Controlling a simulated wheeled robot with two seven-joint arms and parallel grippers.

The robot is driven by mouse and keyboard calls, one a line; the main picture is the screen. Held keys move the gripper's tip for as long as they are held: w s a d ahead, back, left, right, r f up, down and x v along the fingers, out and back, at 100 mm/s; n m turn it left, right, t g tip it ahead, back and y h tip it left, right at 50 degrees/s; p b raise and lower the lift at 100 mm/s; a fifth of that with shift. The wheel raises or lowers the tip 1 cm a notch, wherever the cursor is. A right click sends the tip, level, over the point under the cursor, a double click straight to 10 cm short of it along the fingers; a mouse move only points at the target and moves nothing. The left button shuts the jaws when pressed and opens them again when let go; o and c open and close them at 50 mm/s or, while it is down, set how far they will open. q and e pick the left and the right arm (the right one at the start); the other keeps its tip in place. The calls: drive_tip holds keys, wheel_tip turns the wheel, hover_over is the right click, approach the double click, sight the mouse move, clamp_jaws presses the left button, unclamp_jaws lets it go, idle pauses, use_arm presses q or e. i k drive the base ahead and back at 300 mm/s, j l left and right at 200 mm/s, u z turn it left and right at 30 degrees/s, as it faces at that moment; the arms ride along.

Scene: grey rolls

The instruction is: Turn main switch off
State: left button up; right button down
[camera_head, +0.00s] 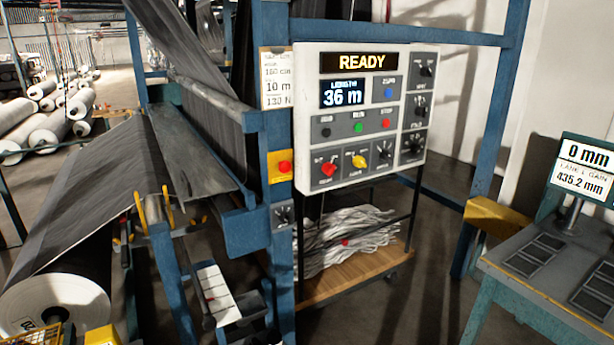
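A light grey control panel (405,165) faces me on the blue machine frame. Its lit displays read READY (361,63) and 36 m (342,97). A red rotary knob (328,170) sits at its lower left, with its handle tilted; its small label is too blurred to read, so I cannot tell for sure that it is the main switch. A yellow rotary knob (358,161) is just right of it. Black, green and red push buttons (387,124) form a row above, and a blue button (389,93) is higher. Neither of my grippers is in view.
A red button on a yellow box (284,167) is on the blue post left of the panel. A wooden-bottomed cart (350,277) with white scrap stands below. Grey fabric (95,185) and rolls fill the left. A teal desk (545,262) with a screen stands right.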

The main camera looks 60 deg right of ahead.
sight(327, 168)
drive_tip(key=z, duration=2.2)
